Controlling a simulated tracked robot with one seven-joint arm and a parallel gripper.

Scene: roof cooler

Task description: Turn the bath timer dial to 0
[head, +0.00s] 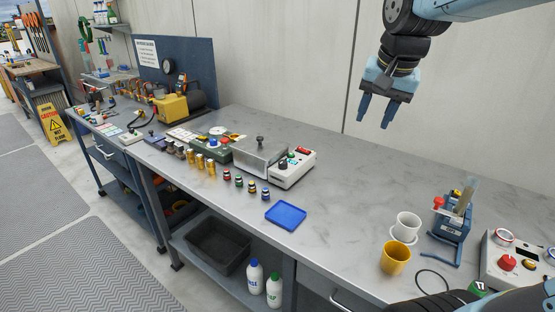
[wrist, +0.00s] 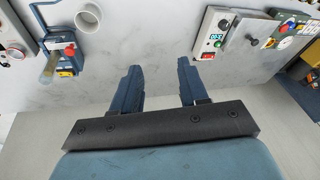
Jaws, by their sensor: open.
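A steel bath with a lid (head: 260,153) stands on the bench, with a white control box (head: 293,172) at its right side. The dial's pointer setting cannot be told. My gripper (head: 376,113) is open and empty, high above the bench, right of the box and apart from it; its fingers also show in the wrist view (wrist: 158,68).
A blue tray (head: 286,215), several small coloured bottles and gold cans stand near the bath. A white cup (head: 405,228), a yellow cup (head: 395,259), a blue stand (head: 450,222) and a red-knobbed box (head: 515,262) are at right. The bench middle is clear.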

